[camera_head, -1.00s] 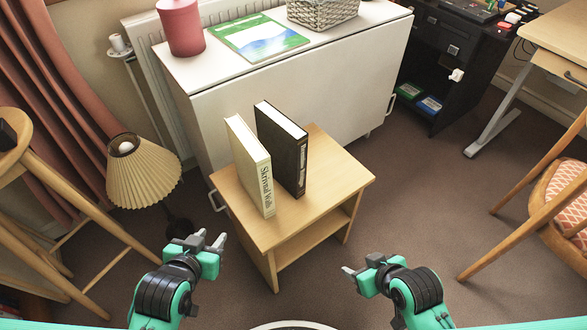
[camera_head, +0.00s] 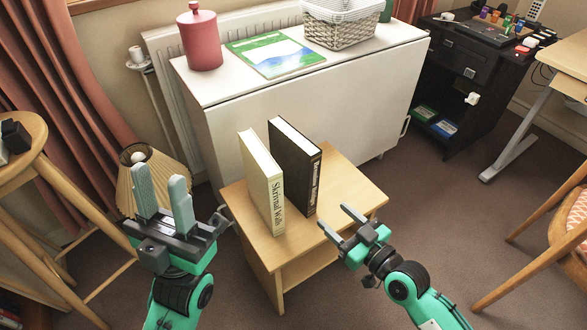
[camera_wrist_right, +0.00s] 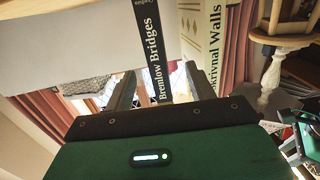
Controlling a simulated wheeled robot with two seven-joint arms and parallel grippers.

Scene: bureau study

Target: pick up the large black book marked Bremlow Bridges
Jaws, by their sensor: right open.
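The large black book (camera_head: 296,168) stands upright on the small wooden table (camera_head: 345,190). Its spine reads Bremlow Bridges in the right wrist view (camera_wrist_right: 152,45). The cream book marked Skrivnal Walls (camera_head: 261,180) stands upright just to its left, with a narrow gap between them. My right gripper (camera_head: 332,220) is open and empty at the table's front right side, in front of the black book and apart from it. In the right wrist view its fingers (camera_wrist_right: 163,90) stand apart with the black spine between them in the picture. My left gripper (camera_head: 163,200) is open and empty, left of the table.
A white cabinet (camera_head: 300,110) stands close behind the table, with a red canister (camera_head: 200,40), a green booklet (camera_head: 274,54) and a basket (camera_head: 341,25) on top. A pleated lamp (camera_head: 135,185) is at left. A wooden chair (camera_head: 540,250) is at right. Floor between table and chair is clear.

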